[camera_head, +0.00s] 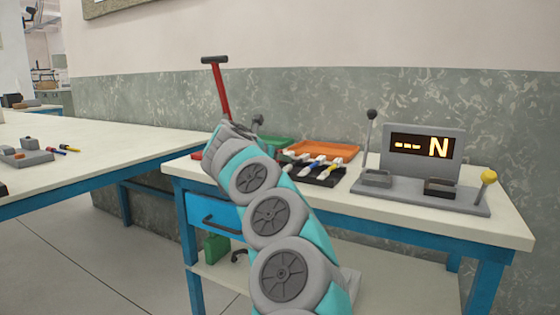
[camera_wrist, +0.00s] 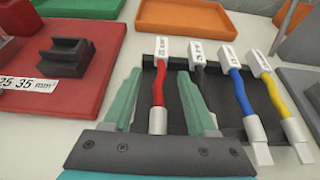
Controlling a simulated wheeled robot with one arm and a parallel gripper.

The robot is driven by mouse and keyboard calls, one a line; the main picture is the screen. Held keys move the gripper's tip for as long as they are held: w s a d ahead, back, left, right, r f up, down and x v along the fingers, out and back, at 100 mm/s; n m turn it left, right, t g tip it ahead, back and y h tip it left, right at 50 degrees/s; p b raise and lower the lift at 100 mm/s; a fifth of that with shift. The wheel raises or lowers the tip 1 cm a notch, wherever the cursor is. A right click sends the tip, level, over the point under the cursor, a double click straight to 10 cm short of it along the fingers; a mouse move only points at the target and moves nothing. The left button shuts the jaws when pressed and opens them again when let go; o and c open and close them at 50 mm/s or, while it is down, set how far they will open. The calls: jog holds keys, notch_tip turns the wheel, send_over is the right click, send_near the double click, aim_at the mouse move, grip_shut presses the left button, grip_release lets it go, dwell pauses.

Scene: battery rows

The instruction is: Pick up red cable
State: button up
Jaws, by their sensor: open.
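The red cable (camera_wrist: 159,82) lies in a black holder (camera_wrist: 232,118) in the wrist view, with a white label at its far end and a light connector at its near end. My gripper (camera_wrist: 160,88) is open above it, with one green finger on each side of the cable. Whether the fingers touch it cannot be told. Black, blue (camera_wrist: 241,92) and yellow (camera_wrist: 277,93) cables lie to its right. In the head view my arm hides part of the holder (camera_head: 325,179), and my gripper is not clearly visible there.
An orange tray (camera_wrist: 180,15) and a green tray (camera_wrist: 80,8) lie behind. A grey tester with a lit display (camera_head: 420,150) stands at right on the white workbench (camera_head: 440,222).

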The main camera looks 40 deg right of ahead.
jog(key=shift+c, duration=0.3)
grip_shut()
dwell(0.3)
